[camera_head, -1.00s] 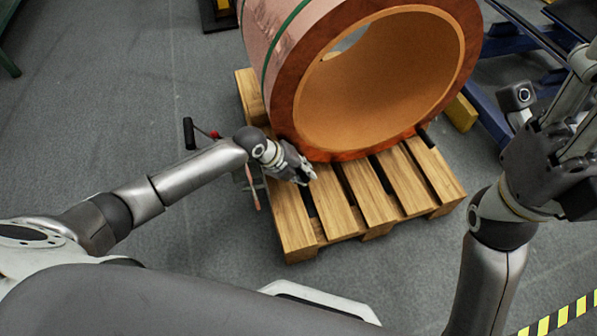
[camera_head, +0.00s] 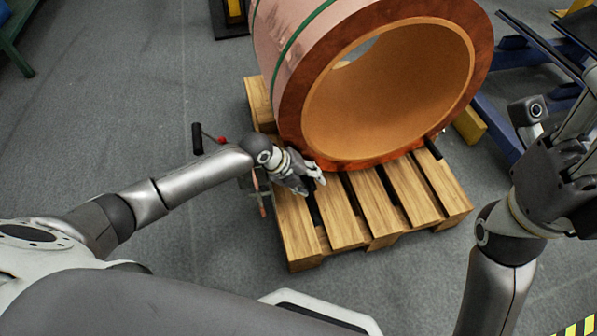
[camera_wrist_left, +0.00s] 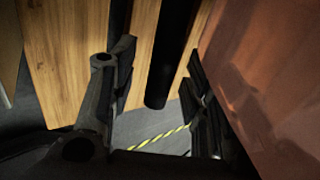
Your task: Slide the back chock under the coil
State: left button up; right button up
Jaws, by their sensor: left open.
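The copper coil (camera_head: 300,100) lies on its side on the wooden pallet (camera_head: 350,215), its open bore facing me. My left gripper (camera_head: 316,181) is at the pallet's left part, by the coil's lower front edge. In the left wrist view the gripper (camera_wrist_left: 157,68) is open, with a black rod (camera_wrist_left: 172,60) between its fingers, apparently a chock handle. The coil's copper side (camera_wrist_left: 265,80) is close on the right there. Another black rod (camera_head: 433,148) sticks out by the coil's right side. The chock bodies are hidden. My right gripper (camera_head: 560,170) is raised at the right, its fingers unclear.
A tool with a black handle (camera_head: 197,139) and red part stands left of the pallet. A yellow block (camera_head: 469,125) and blue frame (camera_head: 500,125) are right of the coil. Grey floor is free left and front.

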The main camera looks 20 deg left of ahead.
pick_arm(q)
jog(key=v, duration=1.1)
